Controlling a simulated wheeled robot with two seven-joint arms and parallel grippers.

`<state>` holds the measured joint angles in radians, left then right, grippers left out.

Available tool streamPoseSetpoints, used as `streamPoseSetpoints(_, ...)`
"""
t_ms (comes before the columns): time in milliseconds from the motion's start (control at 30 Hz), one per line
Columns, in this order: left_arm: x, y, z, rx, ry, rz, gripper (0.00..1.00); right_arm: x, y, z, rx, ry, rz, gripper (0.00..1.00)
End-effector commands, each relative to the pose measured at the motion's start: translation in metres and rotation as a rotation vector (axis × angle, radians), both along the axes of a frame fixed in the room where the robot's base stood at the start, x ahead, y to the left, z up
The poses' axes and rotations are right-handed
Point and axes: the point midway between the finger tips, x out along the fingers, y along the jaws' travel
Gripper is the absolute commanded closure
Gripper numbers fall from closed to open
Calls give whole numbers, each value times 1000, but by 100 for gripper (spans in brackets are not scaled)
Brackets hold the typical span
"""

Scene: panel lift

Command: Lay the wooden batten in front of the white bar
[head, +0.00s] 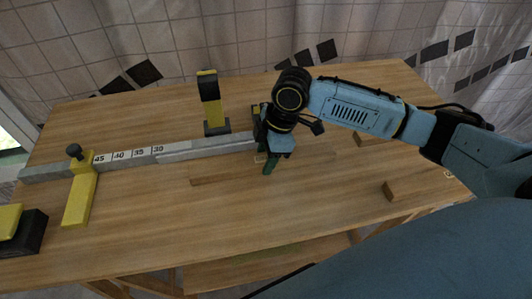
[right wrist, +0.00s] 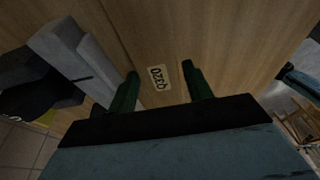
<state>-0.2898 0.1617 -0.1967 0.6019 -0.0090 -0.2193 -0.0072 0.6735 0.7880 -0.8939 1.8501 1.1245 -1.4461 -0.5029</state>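A low wooden strip (head: 222,178), which looks like the batten, lies on the table just in front of the pale grey-white bar (head: 205,149), with a gap between them. Its right end is close to my right gripper. My right gripper (head: 268,168) points down at the right end of the bar. In the right wrist view its two dark green fingers (right wrist: 160,82) are apart, with nothing gripped. Between them a small printed label (right wrist: 158,77) shows on a wooden surface. The grey bar end (right wrist: 70,60) is left of the fingers there. My left gripper is not in view.
A yellow-black post (head: 210,100) stands behind the bar. A yellow stop with a black knob (head: 80,195) crosses the numbered rail at left. A yellow-black block (head: 25,230) is at the left edge. The table's front middle is clear.

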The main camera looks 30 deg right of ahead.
Motion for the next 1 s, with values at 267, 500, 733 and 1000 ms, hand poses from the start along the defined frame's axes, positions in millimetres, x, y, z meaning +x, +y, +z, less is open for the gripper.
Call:
streamPoseSetpoints(267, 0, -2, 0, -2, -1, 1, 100, 0, 0, 0, 0, 0, 0, 38)
streamPoseSetpoints(500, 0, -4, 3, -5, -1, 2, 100, 0, -3, 15, 1, -3, -1, 38)
streamPoseSetpoints(733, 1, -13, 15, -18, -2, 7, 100, -3, -16, 61, -1, -4, -1, 38)
streamPoseSetpoints(1000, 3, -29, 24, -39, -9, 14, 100, -6, -28, 107, 1, -2, -1, 38)
